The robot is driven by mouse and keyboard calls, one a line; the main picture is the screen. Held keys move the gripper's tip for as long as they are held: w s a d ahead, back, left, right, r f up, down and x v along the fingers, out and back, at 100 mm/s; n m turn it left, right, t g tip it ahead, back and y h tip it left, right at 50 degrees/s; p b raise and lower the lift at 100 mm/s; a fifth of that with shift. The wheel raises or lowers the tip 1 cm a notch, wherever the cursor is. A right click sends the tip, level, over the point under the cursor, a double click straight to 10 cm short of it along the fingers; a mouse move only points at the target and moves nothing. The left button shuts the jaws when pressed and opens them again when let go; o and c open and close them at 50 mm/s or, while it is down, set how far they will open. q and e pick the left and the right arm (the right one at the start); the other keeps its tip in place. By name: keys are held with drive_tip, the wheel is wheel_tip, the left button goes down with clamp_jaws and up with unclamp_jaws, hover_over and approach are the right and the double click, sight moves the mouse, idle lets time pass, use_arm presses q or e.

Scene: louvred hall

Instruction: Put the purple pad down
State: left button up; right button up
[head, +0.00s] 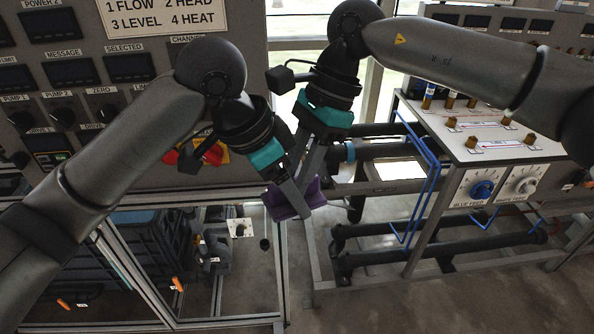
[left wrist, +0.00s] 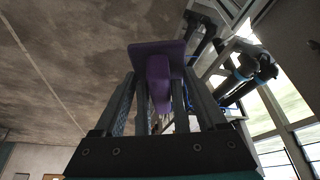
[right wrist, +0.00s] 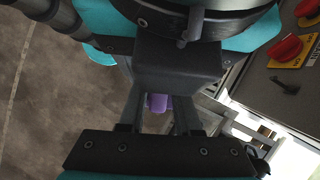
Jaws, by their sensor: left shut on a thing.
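The purple pad (head: 280,205) is held in the air in front of the metal frames, tilted. In the left wrist view it is a flat plate with a thick grip (left wrist: 158,80) running back between the fingers. My left gripper (head: 298,198) is shut on that grip. My right gripper (head: 303,170) comes down from above, close to the left fingers and the pad. In the right wrist view its fingers (right wrist: 159,115) stand apart, with a bit of purple (right wrist: 158,103) between them and gaps beside it. The fingers hide part of the pad.
A control panel (head: 130,120) with displays and knobs stands at the left. A bench (head: 480,135) with dials and blue tubing stands at the right, near dark pipes (head: 440,240). A dark blue crate (head: 150,245) sits below left. Bare floor (head: 370,305) shows below.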

clamp_jaws()
use_arm(q)
drive_tip(key=o, duration=1.1)
drive_tip(key=shift+r, duration=0.1)
